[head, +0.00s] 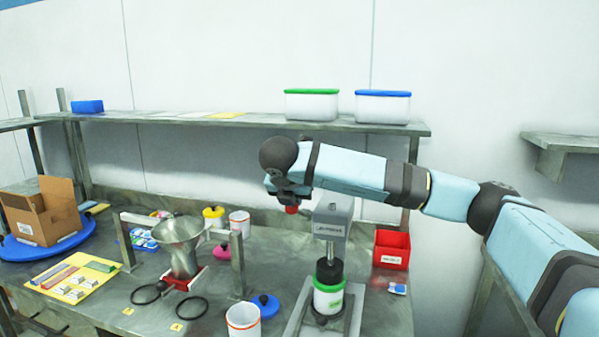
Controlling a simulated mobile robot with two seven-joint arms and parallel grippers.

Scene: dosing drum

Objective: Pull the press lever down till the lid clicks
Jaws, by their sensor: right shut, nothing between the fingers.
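The grey press (333,212) stands on the table right of centre, with a label on its head. A red knob (292,209), likely the end of its lever, shows just left of the press head. My right gripper (287,195) is shut, just above the knob. I cannot tell whether it touches the knob, and the rest of the lever is hidden. A white jar with a green band (328,298) stands on the press base, under the dark ram (328,271). I cannot tell whether its lid is fully seated. My left gripper is out of view.
A metal funnel (180,240) stands in a frame left of the press. A blue lid (265,305) and a white cup (243,321) lie close left. A red bin (391,250) is on the right. A shelf (260,120) runs behind my right arm.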

